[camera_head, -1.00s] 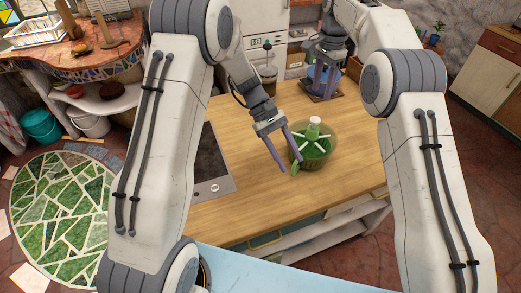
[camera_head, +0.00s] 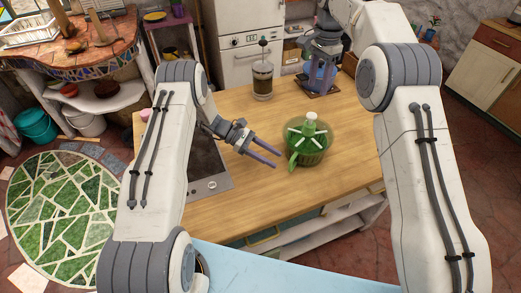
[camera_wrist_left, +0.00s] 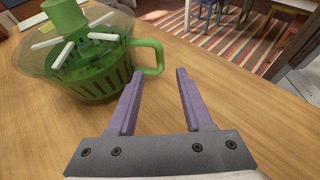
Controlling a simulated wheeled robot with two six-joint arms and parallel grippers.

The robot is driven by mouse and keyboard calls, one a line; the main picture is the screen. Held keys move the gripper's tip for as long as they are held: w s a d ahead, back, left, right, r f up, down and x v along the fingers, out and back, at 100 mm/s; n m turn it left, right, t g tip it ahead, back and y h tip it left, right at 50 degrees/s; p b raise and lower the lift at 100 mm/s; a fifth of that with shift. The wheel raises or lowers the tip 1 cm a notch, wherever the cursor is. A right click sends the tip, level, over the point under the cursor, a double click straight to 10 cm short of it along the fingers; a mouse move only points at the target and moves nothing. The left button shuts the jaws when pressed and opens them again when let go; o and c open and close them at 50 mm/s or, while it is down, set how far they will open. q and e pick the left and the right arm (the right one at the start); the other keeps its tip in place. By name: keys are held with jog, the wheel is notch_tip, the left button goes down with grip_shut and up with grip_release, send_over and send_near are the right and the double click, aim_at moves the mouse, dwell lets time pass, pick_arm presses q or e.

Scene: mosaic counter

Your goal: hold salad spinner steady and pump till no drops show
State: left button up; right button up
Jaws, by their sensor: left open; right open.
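The green salad spinner (camera_head: 308,143) stands upright on the wooden counter, with a clear bowl, white spokes and a pale-topped pump knob (camera_head: 311,117). Its green handle (camera_head: 293,160) points toward the front left. In the left wrist view the spinner (camera_wrist_left: 90,65) is at the upper left, its handle (camera_wrist_left: 152,57) just beyond my fingers. My left gripper (camera_head: 265,155) is open and empty, left of the spinner and apart from it. My right gripper (camera_head: 322,75) is open at the back of the counter, by a blue object. No drops can be made out at this size.
A French press (camera_head: 262,78) stands at the back of the counter. A dark cooktop (camera_head: 205,165) lies to the left. A blue object on a dark base (camera_head: 322,90) is by my right gripper. The counter right of the spinner is clear.

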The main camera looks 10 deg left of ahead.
pick_arm(q)
jog(key=x, duration=0.5)
grip_shut()
dwell(0.8)
dwell(0.5)
